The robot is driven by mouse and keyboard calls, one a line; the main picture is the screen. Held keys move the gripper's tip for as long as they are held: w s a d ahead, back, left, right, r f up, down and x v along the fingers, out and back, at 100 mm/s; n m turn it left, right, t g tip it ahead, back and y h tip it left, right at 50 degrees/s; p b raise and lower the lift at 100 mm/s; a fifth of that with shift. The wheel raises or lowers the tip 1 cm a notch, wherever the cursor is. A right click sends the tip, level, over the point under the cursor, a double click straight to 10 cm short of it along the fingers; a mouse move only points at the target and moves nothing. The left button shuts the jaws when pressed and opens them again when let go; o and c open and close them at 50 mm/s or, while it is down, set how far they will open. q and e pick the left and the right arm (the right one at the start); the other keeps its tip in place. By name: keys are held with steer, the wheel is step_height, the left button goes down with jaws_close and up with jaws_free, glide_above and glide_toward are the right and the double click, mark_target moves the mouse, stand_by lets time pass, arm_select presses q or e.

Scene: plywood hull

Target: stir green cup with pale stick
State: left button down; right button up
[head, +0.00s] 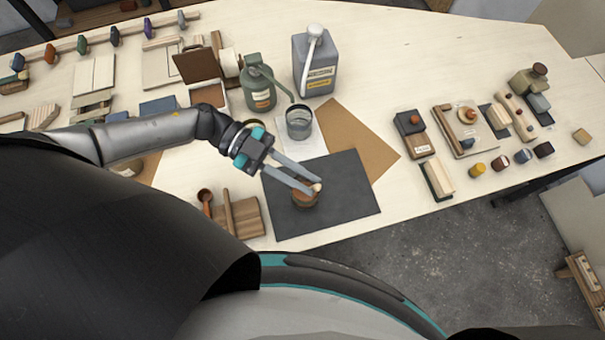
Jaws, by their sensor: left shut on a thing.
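My left gripper (314,188) reaches in from the left and is shut on a small pale piece (318,186), which looks like the top of the pale stick. Its lower part is hidden. Directly below the fingertips, a small brown cup (305,200) stands on the dark mat (345,215); I cannot tell whether the stick is inside it. No plainly green cup shows; a grey-green, glassy cup (299,122) stands on a white sheet behind the mat. My right gripper is not in view.
A green canister (260,95) and a grey jug (315,70) stand behind the mat. A brown board (375,150) lies beside it. A wooden block with a scoop (240,215) is left of the mat. Blocks and small jars crowd the right; the back middle is clear.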

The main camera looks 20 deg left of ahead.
arm_select(q)
steer(key=shift+r, duration=2.05)
steer(key=s+d+r, duration=0.2)
steer(key=s, duration=0.6)
steer(key=shift+s+d, duration=0.25)
steer(key=shift+s, duration=0.1)
stand_by(2.9)
stand_by(0.7)
